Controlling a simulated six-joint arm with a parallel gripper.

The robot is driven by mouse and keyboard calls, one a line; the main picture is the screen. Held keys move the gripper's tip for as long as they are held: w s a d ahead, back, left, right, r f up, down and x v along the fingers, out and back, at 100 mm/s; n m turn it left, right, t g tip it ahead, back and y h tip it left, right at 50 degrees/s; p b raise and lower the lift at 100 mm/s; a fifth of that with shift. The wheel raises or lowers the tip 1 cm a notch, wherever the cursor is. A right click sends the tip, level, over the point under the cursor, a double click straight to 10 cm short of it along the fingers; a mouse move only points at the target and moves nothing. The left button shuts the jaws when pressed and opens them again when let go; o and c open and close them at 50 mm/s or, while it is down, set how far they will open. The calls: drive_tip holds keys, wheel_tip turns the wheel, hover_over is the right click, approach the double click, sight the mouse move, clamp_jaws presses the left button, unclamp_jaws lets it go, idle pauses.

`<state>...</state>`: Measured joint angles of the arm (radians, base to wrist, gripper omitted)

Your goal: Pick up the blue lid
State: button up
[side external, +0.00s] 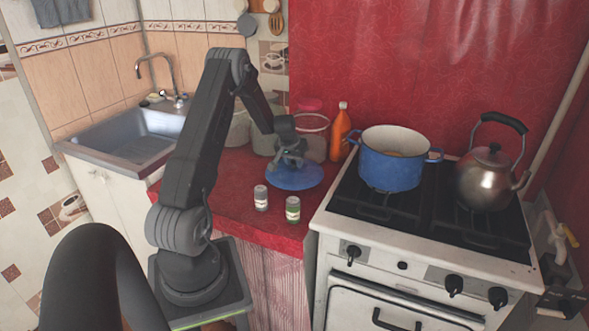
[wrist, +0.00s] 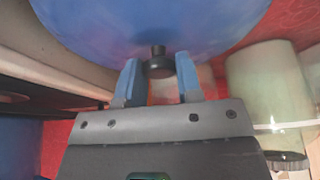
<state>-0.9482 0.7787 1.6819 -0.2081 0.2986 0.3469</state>
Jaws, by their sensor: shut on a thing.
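The blue lid (side external: 297,180) is a wide round disc with a dark knob (wrist: 158,66), over the red counter between the sink and the stove. It fills the top of the wrist view (wrist: 150,22). My gripper (side external: 291,160) points down at the lid's middle in the side view. In the wrist view, its two blue fingers (wrist: 159,72) stand on either side of the knob, shut on it. I cannot tell whether the lid's rim touches the counter.
A blue pot (side external: 388,170) and a steel kettle (side external: 487,180) stand on the stove (side external: 420,222). Two small jars (side external: 261,199) (side external: 293,211) stand in front of the lid. An orange bottle (side external: 341,133) and glass jars (side external: 313,140) stand behind. A sink (side external: 135,140) is at the left.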

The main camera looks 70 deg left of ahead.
wheel_tip(320, 180, up, 8)
drive_tip(key=shift+r, duration=0.1)
drive_tip(key=s+d, duration=1.3)
wheel_tip(320, 180, up, 23)
drive_tip(key=w+d+r+m+h, duration=0.15)
drive_tip(key=w+m, duration=0.25)
drive_tip(key=w, duration=2.5)
drive_tip(key=w+d+f, duration=0.2)
drive_tip(key=w+d, duration=0.5)
wheel_tip(320, 180, down, 11)
drive_tip(key=t, duration=0.1)
drive_tip(key=shift+w+a+r+m, duration=0.15)
drive_tip(key=shift+a+r+m, duration=0.05)
drive_tip(key=shift+a+m, duration=0.15)
drive_tip(key=shift+f, duration=0.35)
